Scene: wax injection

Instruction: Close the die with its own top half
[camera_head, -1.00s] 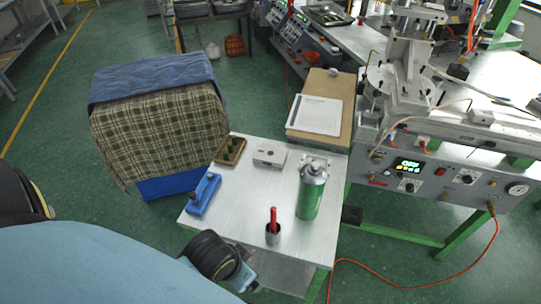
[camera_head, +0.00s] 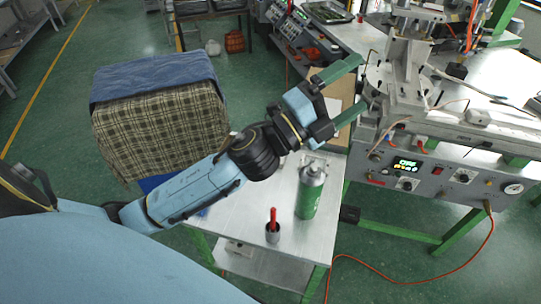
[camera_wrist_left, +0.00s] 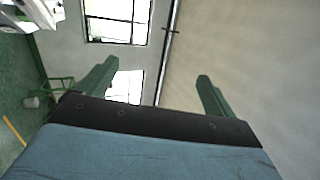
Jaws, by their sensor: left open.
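My left gripper (camera_head: 362,83) is open and empty. It is raised over the back right of the small table, in front of the board and close to the wax machine in the picture. In the left wrist view its two green fingers (camera_wrist_left: 155,80) stand wide apart, with only wall and windows beyond them. Neither die half can be made out now. The part of the table where a light grey block and a brown tray with green stood is hidden behind my left arm. My right gripper is not in view.
The small metal table (camera_head: 335,170) holds a green bottle (camera_head: 310,193) and a dark cup (camera_head: 272,238) with a red handle in it. The wax machine (camera_head: 420,175) stands at the right. A cloth-covered box (camera_head: 155,125) stands at the left.

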